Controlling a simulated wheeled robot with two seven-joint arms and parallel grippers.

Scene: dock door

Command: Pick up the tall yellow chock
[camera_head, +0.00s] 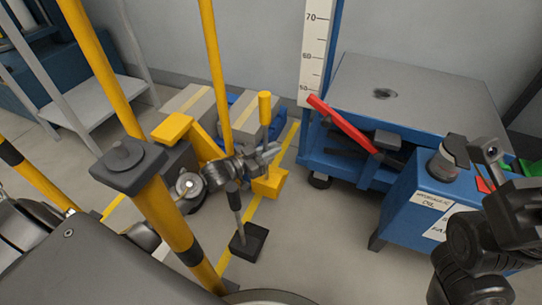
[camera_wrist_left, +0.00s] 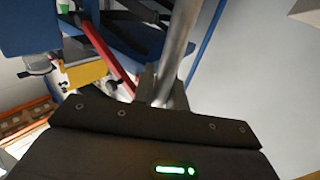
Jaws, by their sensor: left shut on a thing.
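The tall yellow chock (camera_head: 270,185) is in the middle of the head view, with a yellow block at the bottom and a yellow grip at the top of its upright handle. My left gripper (camera_head: 270,157) is shut around the handle, between the grip and the block. In the left wrist view a grey metal rod (camera_wrist_left: 178,50) runs up from between the dark fingers of my left gripper (camera_wrist_left: 160,92). The block sits low, close to the floor; I cannot tell whether it touches. My right gripper (camera_head: 488,165) is at the far right; its jaws are unclear.
A black chock (camera_head: 249,243) with a thin rod stands in front, beside the yellow floor line. Yellow posts (camera_head: 214,70) and a yellow bracket (camera_head: 172,127) are at left. A blue cart (camera_head: 345,165) with a red lever (camera_head: 343,125) and a blue cabinet (camera_head: 405,215) stand right. Floor between is clear.

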